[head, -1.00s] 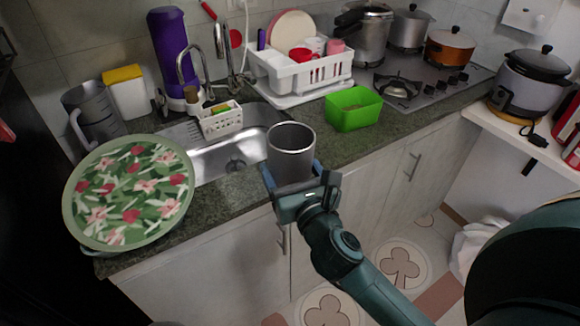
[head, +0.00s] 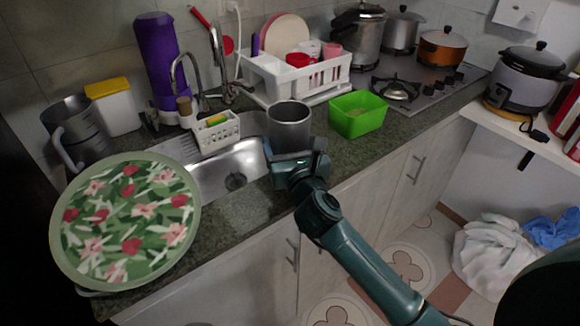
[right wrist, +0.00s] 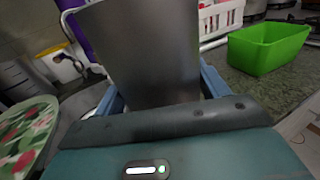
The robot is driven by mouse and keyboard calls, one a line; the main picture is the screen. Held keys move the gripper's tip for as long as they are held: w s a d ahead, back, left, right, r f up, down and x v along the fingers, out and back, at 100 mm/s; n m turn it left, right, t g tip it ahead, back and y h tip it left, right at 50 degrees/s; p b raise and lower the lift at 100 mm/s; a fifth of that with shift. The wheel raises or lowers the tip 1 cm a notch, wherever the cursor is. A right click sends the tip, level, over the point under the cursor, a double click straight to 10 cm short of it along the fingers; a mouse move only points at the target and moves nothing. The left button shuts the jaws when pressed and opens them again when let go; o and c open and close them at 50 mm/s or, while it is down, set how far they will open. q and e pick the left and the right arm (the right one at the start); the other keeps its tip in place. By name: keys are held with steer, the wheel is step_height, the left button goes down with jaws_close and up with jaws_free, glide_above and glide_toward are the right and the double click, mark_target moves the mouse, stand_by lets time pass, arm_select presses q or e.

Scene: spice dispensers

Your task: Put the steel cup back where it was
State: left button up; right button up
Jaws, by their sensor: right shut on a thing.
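The steel cup (head: 289,125) is a grey, upright, open-topped cylinder. In the head view it is at the right end of the sink, just left of the green container. My right gripper (head: 294,158) is shut on its lower part from the front. In the right wrist view the cup (right wrist: 145,55) stands between the blue fingers of the gripper (right wrist: 160,92). Its base is hidden behind the gripper, so I cannot tell whether it touches the counter. My left gripper is not in view.
The green container (head: 358,113) stands close to the cup's right. The sink (head: 225,170), a white caddy (head: 213,133) and a floral round tray (head: 125,220) are to the left. A white dish rack (head: 300,80) stands behind. Counter (head: 335,150) in front of the green container is bare.

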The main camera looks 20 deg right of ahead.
steer(key=shift+f, duration=0.5)
step_height(320, 180, down, 3)
steer(key=shift+f+b, duration=0.2)
steer(key=shift+b, duration=0.45)
steer(key=shift+f, duration=0.3)
steer(key=o, duration=1.3)
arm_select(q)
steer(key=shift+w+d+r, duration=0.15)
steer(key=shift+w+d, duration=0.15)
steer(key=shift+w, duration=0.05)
arm_select(e)
steer(key=shift+o, duration=0.2)
